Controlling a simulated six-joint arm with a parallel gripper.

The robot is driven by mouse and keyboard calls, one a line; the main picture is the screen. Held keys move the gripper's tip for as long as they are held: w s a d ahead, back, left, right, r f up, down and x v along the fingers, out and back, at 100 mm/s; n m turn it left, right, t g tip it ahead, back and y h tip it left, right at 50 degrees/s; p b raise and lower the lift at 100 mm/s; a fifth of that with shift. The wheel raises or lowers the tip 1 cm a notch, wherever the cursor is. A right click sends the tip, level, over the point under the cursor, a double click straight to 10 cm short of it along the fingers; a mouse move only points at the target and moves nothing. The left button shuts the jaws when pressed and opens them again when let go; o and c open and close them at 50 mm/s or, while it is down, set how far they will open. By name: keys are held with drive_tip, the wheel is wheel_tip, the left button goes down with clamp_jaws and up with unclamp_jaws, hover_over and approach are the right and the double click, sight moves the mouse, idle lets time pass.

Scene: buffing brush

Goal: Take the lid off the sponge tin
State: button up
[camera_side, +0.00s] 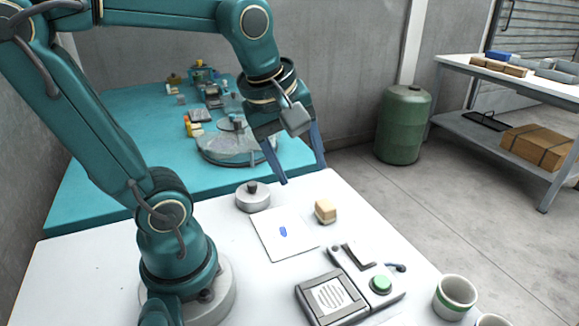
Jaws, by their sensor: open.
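The sponge tin (253,202) is a small round grey tin standing upright near the back edge of the white table. Its lid (246,190) with a dark knob sits on top. The inside of the tin is hidden. My gripper (303,174) is open with its two blue fingers pointing down. It appears up and to the right of the tin in the picture, apart from it, with nothing between the fingers.
A white sheet (270,242) with a blue mark lies in front of the tin. A tan-and-cream block (325,211) stands right of it. A grey device (332,297), a green button (380,284) and a green-striped cup (454,298) are nearer the front. The teal table (100,180) behind holds clutter.

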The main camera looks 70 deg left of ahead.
drive_tip(key=w+a+f+n+g, duration=0.2)
drive_tip(key=a+n+g, duration=0.1)
drive_tip(key=a+n, duration=0.7)
drive_tip(key=n+g+h, duration=0.1)
drive_tip(key=n+g, duration=0.2)
drive_tip(key=n, duration=0.5)
hover_over(252, 183)
drive_tip(key=w, duration=0.1)
wheel_tip(252, 183, down, 7)
drive_tip(key=shift+w+d+r, duration=0.1)
drive_tip(key=shift+d+r, duration=0.05)
drive_tip(key=shift+r, duration=0.05)
drive_tip(key=shift+s+f, duration=0.25)
drive_tip(key=shift+f, duration=0.35)
drive_tip(key=shift+s+a+f, duration=0.1)
drive_tip(key=shift+s+f, duration=0.05)
drive_tip(key=shift+f, duration=0.9)
drive_tip(key=shift+s+a+f, duration=0.1)
drive_tip(key=shift+f, duration=0.9)
drive_tip(key=shift+c, duration=0.2)
clamp_jaws()
